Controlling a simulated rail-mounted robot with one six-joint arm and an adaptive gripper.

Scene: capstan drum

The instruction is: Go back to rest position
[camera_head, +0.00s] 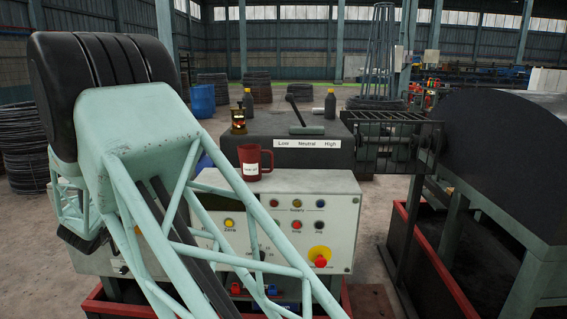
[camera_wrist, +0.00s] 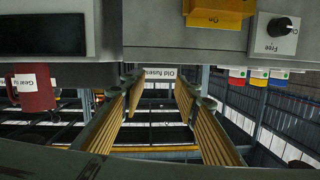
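My gripper (camera_wrist: 159,88) shows in the wrist view with its two ridged, yellow-brown fingers spread apart. Nothing is held between them. A white label reading "Old fuses" (camera_wrist: 160,74) shows beyond the fingertips, apart from them. In the head view my pale green arm fills the left and lower middle, and I cannot make out the gripper's fingers there.
A control panel (camera_head: 338,222) with buttons stands ahead of the arm. A red mug (camera_head: 254,163) sits on top; a labelled red mug also shows in the wrist view (camera_wrist: 33,88). Behind are a lever box (camera_head: 335,150), dark bottles (camera_head: 330,104) and, right, a large dark drum (camera_head: 510,150).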

